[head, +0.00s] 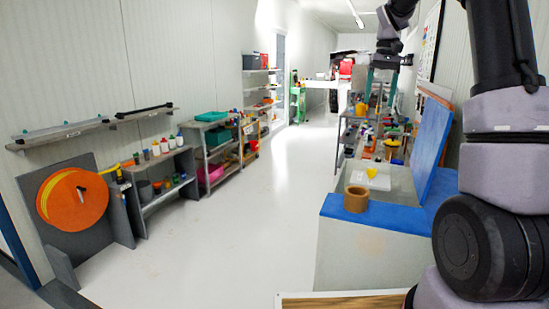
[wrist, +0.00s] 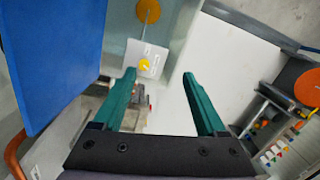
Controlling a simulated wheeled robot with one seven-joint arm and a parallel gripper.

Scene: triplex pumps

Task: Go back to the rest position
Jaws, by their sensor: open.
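My gripper (head: 379,98) hangs from my arm in the upper right of the head view, with its two teal fingers pointing down. In the wrist view my gripper (wrist: 159,75) has its fingers wide apart, with nothing between them. It is open and empty, in the air. A small yellow piece (head: 372,173) on a white sheet (head: 362,181) lies on the bench; the yellow piece (wrist: 145,64) also shows beyond the fingers in the wrist view. A brown ring-shaped roll (head: 356,198) stands on the bench's near blue edge.
A blue upright panel (head: 432,138) stands at the right of the bench. Shelves with bottles and bins (head: 215,140) line the left wall, near a large orange reel (head: 72,200). The white floor (head: 240,215) between is clear. Cluttered shelves (head: 350,140) stand behind the bench.

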